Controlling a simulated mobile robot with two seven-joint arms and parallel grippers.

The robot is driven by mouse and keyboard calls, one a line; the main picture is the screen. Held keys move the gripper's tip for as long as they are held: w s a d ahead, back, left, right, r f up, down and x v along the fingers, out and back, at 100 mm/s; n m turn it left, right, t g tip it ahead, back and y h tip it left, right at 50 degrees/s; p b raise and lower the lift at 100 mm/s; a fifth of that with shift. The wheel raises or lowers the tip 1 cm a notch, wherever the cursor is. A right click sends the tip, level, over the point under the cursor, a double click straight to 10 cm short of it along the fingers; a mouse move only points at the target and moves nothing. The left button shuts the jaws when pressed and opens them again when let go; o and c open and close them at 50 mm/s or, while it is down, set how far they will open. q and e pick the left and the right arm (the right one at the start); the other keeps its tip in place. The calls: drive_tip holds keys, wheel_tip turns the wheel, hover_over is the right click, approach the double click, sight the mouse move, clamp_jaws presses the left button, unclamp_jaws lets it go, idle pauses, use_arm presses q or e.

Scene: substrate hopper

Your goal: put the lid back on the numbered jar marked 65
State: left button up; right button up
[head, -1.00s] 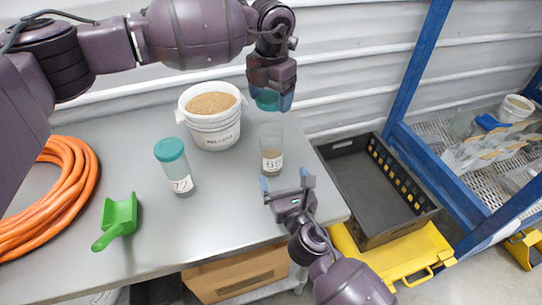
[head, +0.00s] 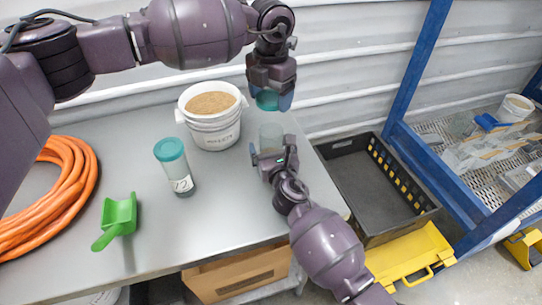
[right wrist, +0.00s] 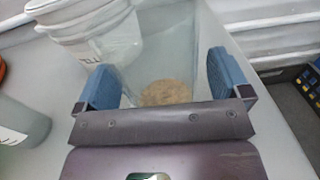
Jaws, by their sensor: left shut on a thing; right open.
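An open clear jar (head: 271,132) stands upright near the table's right end; my right gripper now hides its label, which read like 65 in the earlier head frame. My right gripper (head: 272,152) is open, with its fingers on either side of the jar. In the right wrist view the jar, with tan grains (right wrist: 166,93) at the bottom, shows between the blue fingers. My left gripper (head: 270,100) is shut on a teal lid (head: 266,100) and holds it above and slightly behind the jar.
A jar marked 72 (head: 176,170) with a teal lid stands left of the open jar. A white bucket (head: 214,133) of tan grains is behind. A green scoop (head: 120,215) and orange hose (head: 75,205) lie at left. A black crate (head: 385,215) stands beyond the table's right edge.

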sight(271, 123)
drive_tip(key=c, duration=1.3)
use_arm(q)
drive_tip(key=shift+f, duration=2.5)
use_arm(e)
drive_tip(key=shift+c, duration=0.2)
use_arm(q)
drive_tip(key=shift+f, duration=0.9)
drive_tip(key=shift+f, duration=0.55)
